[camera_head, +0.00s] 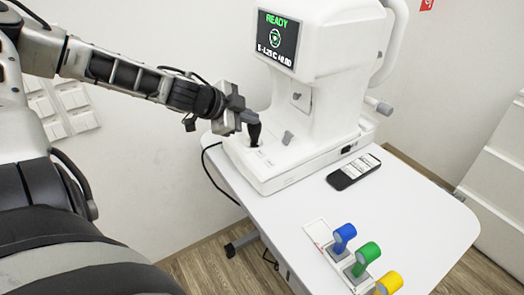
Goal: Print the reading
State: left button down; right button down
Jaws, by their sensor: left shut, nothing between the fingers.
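A white eye-test machine (325,50) stands on a white table. Its screen (277,40) shows green "READY", a round green mark and a line of small figures that I cannot read surely. A black joystick (254,134) stands upright on the machine's base. Small marks or buttons (266,160) lie on the base in front of it, too small to read. My left gripper (240,119) is shut and empty, right beside the joystick's top; I cannot tell whether they touch. My right gripper is out of view.
A dark remote-like device with a pale face (354,171) lies on the table (430,215). Blue (344,236), green (367,255) and yellow (390,283) handled pieces stand at the front edge. The table's right part is clear. A black cable hangs at the left.

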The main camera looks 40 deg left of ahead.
aim_at(260, 153)
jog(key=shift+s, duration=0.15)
